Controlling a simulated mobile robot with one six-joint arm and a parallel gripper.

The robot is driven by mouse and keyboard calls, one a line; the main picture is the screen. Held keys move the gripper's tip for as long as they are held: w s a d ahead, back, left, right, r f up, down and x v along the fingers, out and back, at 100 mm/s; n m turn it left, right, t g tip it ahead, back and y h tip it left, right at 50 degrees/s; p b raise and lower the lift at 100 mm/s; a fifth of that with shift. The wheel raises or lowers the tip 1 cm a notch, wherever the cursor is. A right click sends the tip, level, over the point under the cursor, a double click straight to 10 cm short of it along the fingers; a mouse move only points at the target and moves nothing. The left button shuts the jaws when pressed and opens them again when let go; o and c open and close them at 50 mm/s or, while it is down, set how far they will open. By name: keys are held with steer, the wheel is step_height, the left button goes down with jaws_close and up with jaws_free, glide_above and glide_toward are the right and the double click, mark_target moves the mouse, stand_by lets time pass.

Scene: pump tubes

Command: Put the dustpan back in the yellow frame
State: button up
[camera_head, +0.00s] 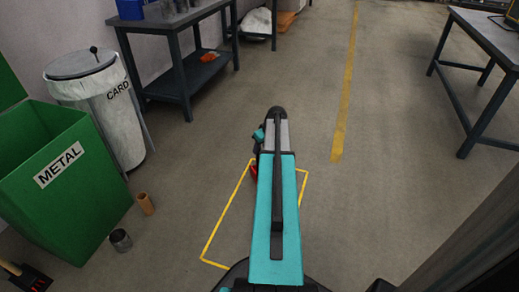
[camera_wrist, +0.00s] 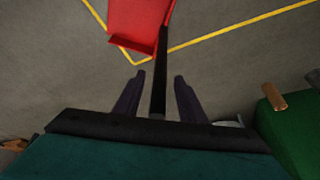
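The red dustpan (camera_wrist: 138,22) is at the top of the wrist view, with its long black handle (camera_wrist: 159,75) running down between my fingers. My gripper (camera_wrist: 159,80) is open, with a finger on each side of the handle and a gap on both sides. The yellow frame (camera_wrist: 228,31) is a line on the floor; in the wrist view the pan overlaps the inner side of one corner. In the head view the frame (camera_head: 226,215) is partly covered by my arm, and only a bit of the red pan (camera_head: 254,172) shows. I cannot tell whether the pan touches the floor.
A green METAL bin (camera_head: 75,190) and a white CARD bin (camera_head: 110,105) stand at the left. A brown cylinder (camera_head: 146,204) and a grey can (camera_head: 120,240) are on the floor beside them. Tables stand at the back (camera_head: 190,75) and right (camera_head: 485,45). The middle floor is clear.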

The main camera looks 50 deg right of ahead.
steer(key=p+v, duration=0.2)
steer(key=v, duration=0.6)
stand_by(0.6)
steer(key=w+a+f+g+y+p, duration=0.1)
steer(key=w+a+f+p, duration=0.2)
steer(key=a, duration=0.6)
steer(key=w+a+g+y+p, duration=0.1)
steer(key=w+a+p, duration=0.1)
steer(key=a+p, duration=0.55)
steer(key=s+a+f+n+g+y+p, duration=0.2)
steer(key=a+p, duration=0.5)
steer(key=a, duration=1.4)
steer(key=s+a+r+g+h+p, duration=0.1)
steer(key=s+a+r+g+p, duration=0.2)
steer(key=s+a+p, duration=0.5)
steer(key=s+a+r+n+g+h+p, duration=0.1)
steer(key=s+a+r+g+p, duration=0.1)
steer(key=s+a+p, duration=0.6)
steer(key=s+a+r, duration=0.1)
steer(key=s+a, duration=0.4)
steer(key=a, duration=0.2)
steer(key=shift+s+g+h, duration=0.25)
steer(key=shift+g+h, duration=0.15)
